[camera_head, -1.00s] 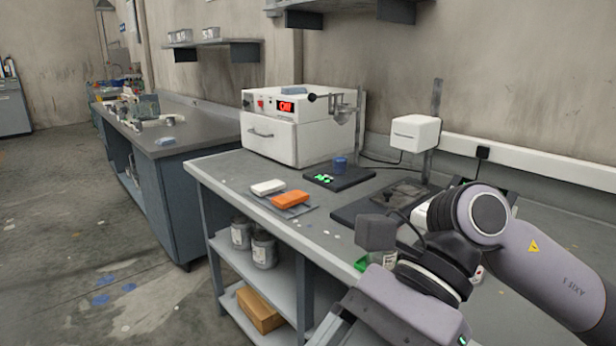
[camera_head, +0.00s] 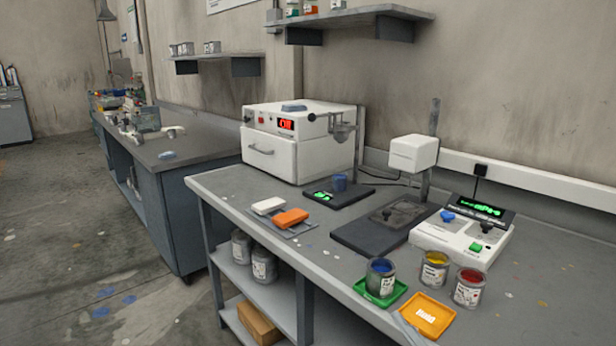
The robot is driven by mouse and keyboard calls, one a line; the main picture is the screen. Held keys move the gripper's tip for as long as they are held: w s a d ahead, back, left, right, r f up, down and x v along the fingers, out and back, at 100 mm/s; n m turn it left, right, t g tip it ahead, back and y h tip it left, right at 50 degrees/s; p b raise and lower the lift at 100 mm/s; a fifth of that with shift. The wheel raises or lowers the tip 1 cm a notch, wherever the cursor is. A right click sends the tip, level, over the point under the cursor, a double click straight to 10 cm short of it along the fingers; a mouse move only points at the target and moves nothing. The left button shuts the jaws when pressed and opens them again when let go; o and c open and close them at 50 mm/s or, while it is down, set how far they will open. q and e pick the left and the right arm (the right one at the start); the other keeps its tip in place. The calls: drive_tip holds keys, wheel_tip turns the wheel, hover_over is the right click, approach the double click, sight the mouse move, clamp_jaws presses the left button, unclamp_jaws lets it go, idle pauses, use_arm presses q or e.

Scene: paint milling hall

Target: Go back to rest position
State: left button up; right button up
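Neither of my grippers shows in the head view, and no part of my arms is in the picture. The workbench (camera_head: 225,182) in front of me is in plain view. On its right end stand a blue paint can (camera_head: 380,279) on a green tray (camera_head: 398,293), a yellow paint can (camera_head: 434,270) and a red paint can (camera_head: 468,288). An orange tray (camera_head: 428,316) with a small white label lies in front of them.
A white device with a green display (camera_head: 462,240) stands behind the cans. A white oven-like box (camera_head: 298,142) stands at the back. An orange block (camera_head: 291,218) and a white block (camera_head: 268,206) lie near the front edge. Floor (camera_head: 60,230) at left is free.

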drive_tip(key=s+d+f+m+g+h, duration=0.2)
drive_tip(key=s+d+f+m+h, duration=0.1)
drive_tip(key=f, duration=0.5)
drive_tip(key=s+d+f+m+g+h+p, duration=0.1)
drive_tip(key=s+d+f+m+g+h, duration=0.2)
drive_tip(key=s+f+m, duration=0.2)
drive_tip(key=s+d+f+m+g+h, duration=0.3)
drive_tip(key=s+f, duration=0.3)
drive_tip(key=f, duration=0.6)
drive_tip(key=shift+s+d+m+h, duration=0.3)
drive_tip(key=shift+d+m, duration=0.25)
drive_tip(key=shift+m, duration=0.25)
